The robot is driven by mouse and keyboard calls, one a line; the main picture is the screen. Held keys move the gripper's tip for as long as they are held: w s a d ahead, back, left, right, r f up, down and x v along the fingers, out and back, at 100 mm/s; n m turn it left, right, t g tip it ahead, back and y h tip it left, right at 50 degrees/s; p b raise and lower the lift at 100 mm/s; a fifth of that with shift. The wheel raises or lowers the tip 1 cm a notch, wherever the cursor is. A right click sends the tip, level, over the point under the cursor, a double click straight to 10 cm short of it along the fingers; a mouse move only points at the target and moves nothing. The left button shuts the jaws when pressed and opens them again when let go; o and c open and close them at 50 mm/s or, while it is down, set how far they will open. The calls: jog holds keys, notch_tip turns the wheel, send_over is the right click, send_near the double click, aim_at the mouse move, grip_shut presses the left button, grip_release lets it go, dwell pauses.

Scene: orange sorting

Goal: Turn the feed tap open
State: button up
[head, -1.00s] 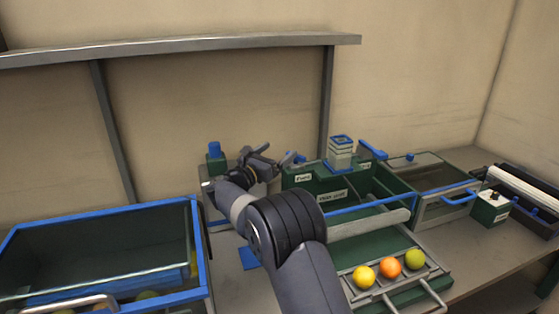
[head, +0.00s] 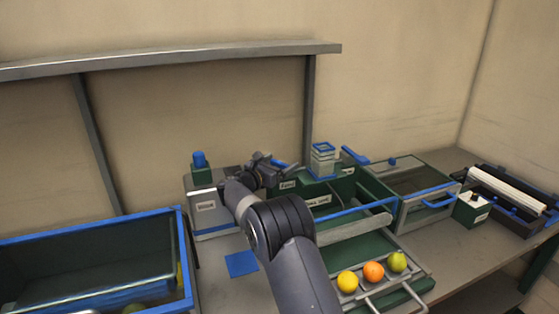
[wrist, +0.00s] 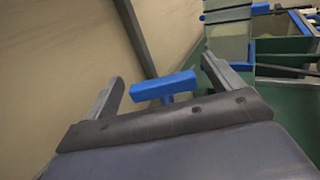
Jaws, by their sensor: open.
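The feed tap has a blue bar handle (wrist: 163,86) on a short blue stem, seen in the wrist view between my two fingers. In the head view a bit of the blue handle (head: 280,163) shows just past my gripper, above the green box with a small white label. My gripper (wrist: 162,72) is open, with one grey finger on each side of the handle and visible gaps to it. In the head view my gripper (head: 272,168) is at the box's left end, and my arm hides part of the box.
A stacked block tower (head: 323,160) and another blue lever (head: 354,155) stand right of the tap. A blue-rimmed bin (head: 90,222) is at front left. Several fruits lie on the front tray (head: 407,289).

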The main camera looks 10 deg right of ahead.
jog(key=shift+w+d, duration=0.2)
jog(key=shift+d, duration=0.05)
jog(key=shift+c, duration=0.6)
jog(key=c, duration=0.9)
jog(key=shift+o, duration=0.2)
